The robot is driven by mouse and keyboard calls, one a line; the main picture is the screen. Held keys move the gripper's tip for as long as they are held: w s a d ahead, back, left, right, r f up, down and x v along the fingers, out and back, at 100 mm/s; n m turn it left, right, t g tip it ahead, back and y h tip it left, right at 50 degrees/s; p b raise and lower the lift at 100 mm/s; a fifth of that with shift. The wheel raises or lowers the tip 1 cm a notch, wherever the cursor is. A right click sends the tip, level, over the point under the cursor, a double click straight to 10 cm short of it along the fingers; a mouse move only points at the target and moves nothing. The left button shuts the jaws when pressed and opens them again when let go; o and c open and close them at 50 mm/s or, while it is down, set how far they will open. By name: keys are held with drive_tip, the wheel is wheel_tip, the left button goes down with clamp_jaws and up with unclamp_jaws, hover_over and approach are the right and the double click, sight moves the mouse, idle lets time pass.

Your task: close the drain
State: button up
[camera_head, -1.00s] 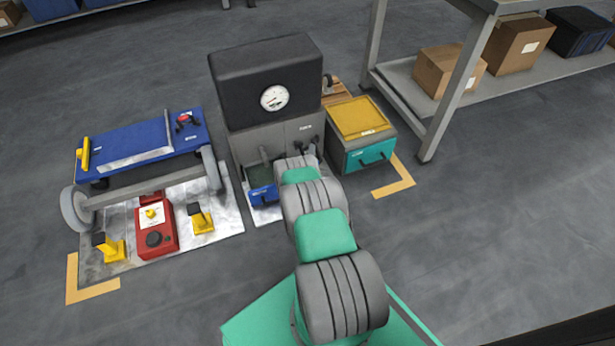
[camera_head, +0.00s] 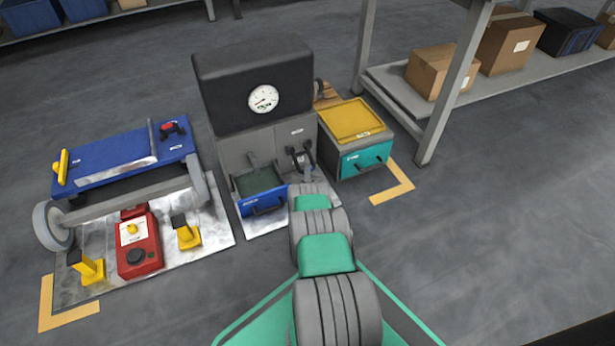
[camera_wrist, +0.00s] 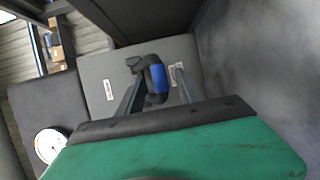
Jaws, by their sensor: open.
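The grey machine (camera_head: 240,151) with a black top and a round white gauge (camera_head: 263,98) stands ahead of me. Black lever-like handles (camera_head: 302,158) are on its grey front. In the wrist view, a black lever with a blue sleeve (camera_wrist: 158,80) stands out from the grey panel, between my fingers. I cannot tell which handle is the drain's. My gripper (camera_wrist: 160,73) is open, with a finger on each side of the lever; contact is not clear. In the head view my gripper (camera_head: 308,175) is small and partly hidden by my arm.
A blue open drawer or tray (camera_head: 262,200) juts out low, left of my arm. A teal box with a yellow top (camera_head: 354,122) stands close on the right. A blue cart (camera_head: 121,157) and a red device (camera_head: 139,252) are left. Shelving (camera_head: 425,115) stands at the right.

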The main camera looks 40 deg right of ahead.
drive_tip(key=shift+c, duration=0.4)
clamp_jaws()
idle(0.9)
